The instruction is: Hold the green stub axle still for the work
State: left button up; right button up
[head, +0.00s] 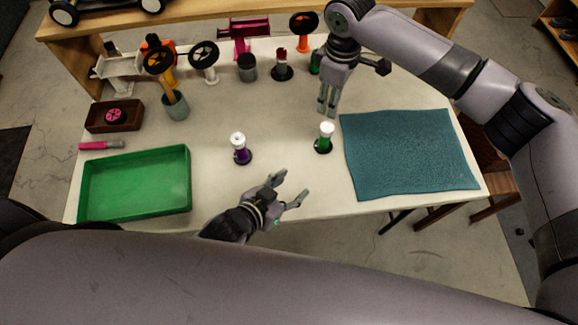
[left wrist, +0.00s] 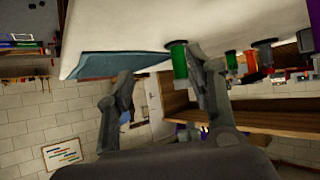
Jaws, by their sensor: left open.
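The green stub axle (head: 325,138) has a white top and stands upright on a dark base on the table, left of the teal mat. My left gripper (head: 293,185) is open and empty near the table's front edge, in front of the axle and to its left. In the left wrist view, where the scene looks upside down, the green axle (left wrist: 179,62) shows beyond the open fingers (left wrist: 160,70), close to the right-hand finger. My right gripper (head: 328,112) points down behind the axle, apart from it; its finger gap is unclear.
A purple axle (head: 241,150) with a white top stands to the left. A green tray (head: 135,212) lies at front left and a teal mat (head: 410,155) at right. Wheels, a mallet in a cup (head: 176,107) and other parts crowd the back. The table between the two axles is clear.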

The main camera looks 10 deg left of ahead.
aim_at(322, 141)
pick_arm(q)
jog(key=w+d+f, duration=0.1)
jog(key=w+d, duration=0.1)
jog(key=w, duration=0.4)
jog(key=w+d+f+t, duration=0.1)
jog(key=w+d, duration=0.1)
jog(key=w, duration=0.4)
jog(key=w+d+f+t, duration=0.1)
jog(key=w+d+f, duration=0.1)
jog(key=w, duration=0.4)
jog(key=shift+d, duration=0.2)
jog(key=shift+c, duration=0.5)
grip_shut()
